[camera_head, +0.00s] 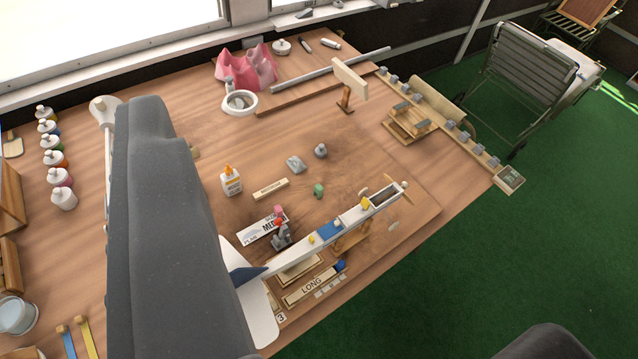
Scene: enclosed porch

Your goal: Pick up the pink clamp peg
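A small pink piece (278,211), which looks like the pink clamp peg, is at the middle of the workbench. It is at the upper right corner of a white printed card (262,229), just above a small grey and red object (281,236). A similar small green piece (319,190) lies to its upper right. A large dark grey form at the left and a dark rounded shape at the bottom right seem to be parts of me. I cannot make out fingertips or a gap between them. Nothing is seen touching the pink piece.
A long model plane (330,231) lies just right of the pink piece, its tail partly hidden by the grey form. A glue bottle (231,181), wooden block (270,188) and grey lumps (295,164) stand nearby. Paint bottles (60,178) line the left. Green floor (540,220) is at right.

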